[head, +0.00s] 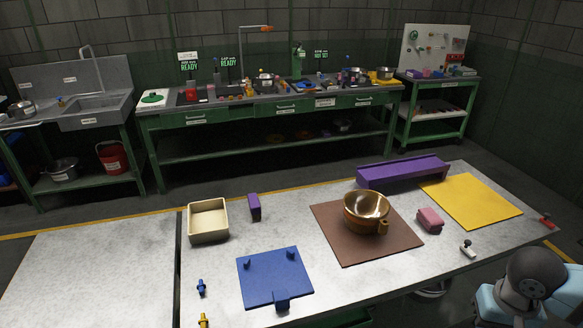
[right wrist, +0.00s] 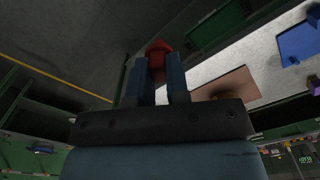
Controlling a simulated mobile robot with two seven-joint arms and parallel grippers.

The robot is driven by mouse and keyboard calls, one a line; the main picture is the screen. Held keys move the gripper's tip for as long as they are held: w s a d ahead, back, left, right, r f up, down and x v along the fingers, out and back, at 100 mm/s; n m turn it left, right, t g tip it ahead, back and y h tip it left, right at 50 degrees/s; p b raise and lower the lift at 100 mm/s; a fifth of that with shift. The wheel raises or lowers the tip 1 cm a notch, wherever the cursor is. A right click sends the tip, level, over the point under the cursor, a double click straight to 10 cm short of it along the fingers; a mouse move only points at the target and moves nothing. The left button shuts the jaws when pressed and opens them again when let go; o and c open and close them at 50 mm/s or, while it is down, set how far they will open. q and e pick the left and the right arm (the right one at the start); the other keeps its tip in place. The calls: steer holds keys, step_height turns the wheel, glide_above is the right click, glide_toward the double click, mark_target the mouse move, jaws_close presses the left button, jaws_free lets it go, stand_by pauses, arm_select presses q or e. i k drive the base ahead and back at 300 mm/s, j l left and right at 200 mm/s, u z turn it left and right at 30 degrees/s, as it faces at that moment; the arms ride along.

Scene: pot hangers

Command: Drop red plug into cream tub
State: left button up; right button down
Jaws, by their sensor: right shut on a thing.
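The red plug (right wrist: 158,47) is between the two blue-grey fingers of my right gripper (right wrist: 161,80) in the right wrist view, and the gripper is shut on it. In the head view, a small red piece (head: 546,220), seemingly this plug, shows at the table's far right edge. I cannot tell whether it touches the table, and the gripper does not show there. The cream tub (head: 208,238), a square open box that looks empty, stands on the left part of the table in the head view. My left gripper is in neither view.
A purple block (head: 254,207) stands beside the tub. A copper-coloured pot (head: 366,212) sits on a brown mat (head: 345,248) between the plug and tub. A purple trough (head: 402,172), pink block (head: 430,219), yellow mat (head: 470,200), white plug (head: 467,249) and blue board (head: 270,275) lie around.

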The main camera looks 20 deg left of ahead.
mark_target(213, 225)
steer(key=u, duration=2.35)
steer(key=l+u, duration=0.25)
steer(key=i+l+u, duration=0.1)
steer(key=l+u, duration=0.15)
steer(key=l, duration=0.95)
steer(key=i, duration=0.05)
